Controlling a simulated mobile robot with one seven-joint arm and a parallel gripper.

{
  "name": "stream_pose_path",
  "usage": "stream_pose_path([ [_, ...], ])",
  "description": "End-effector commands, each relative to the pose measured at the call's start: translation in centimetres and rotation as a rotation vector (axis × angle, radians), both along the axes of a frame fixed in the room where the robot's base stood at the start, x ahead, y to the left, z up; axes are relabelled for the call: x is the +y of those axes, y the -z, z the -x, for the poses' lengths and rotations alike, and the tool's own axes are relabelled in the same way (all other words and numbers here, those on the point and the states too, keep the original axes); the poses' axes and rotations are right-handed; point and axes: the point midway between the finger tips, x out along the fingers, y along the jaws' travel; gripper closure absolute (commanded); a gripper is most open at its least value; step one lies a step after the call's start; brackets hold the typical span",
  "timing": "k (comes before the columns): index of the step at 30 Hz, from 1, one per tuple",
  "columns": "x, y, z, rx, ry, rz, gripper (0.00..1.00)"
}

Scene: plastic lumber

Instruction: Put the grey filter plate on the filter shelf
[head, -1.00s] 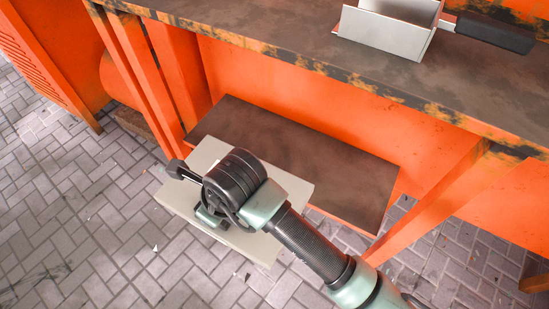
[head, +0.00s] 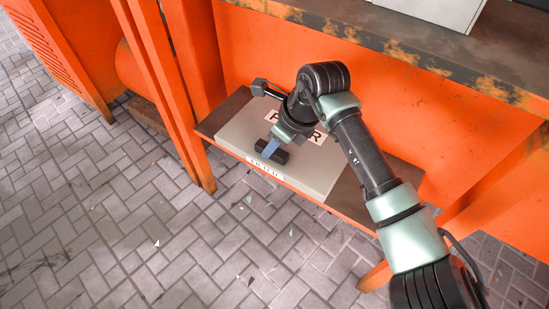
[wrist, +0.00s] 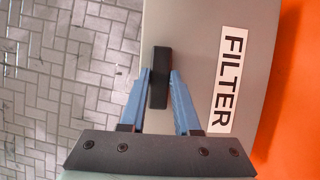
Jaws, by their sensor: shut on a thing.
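The grey filter plate (head: 316,177) is a flat slab with a white "FILTER" label and a black handle (head: 272,152). In the head view it lies flat over the brown filter shelf (head: 352,198), with shelf showing at both ends. Whether it rests fully on the shelf or is just above it I cannot tell. My gripper (head: 270,148) is shut on the handle. In the wrist view my gripper (wrist: 161,78) has its blue fingers either side of the black handle (wrist: 159,62), with the plate (wrist: 196,35) beneath. My arm hides part of the plate and label.
An orange frame (head: 270,55) stands behind and around the shelf. A dark worn worktop (head: 400,30) overhangs above, with a light metal box (head: 440,10) on it. An orange post (head: 165,90) is left of the shelf. Paved floor (head: 120,230) lies open in front.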

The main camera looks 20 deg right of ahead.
Motion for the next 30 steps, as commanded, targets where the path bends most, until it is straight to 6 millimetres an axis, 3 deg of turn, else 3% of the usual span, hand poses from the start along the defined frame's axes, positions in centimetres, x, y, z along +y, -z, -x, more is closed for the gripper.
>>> stream_pose_path([
  [7, 0.0, 4.7, 0.0, -0.001, 0.001, -0.002, 1.0],
  [16, -0.3, 4.5, -0.2, 0.0, 0.0, 0.001, 1.0],
  [17, -0.3, 4.5, -0.2, 0.002, 0.0, 0.001, 0.68],
  [21, -0.3, 4.5, -0.2, 0.002, 0.001, 0.001, 0.43],
  [30, -0.3, 4.4, -0.2, 0.001, 0.001, 0.0, 0.4],
])
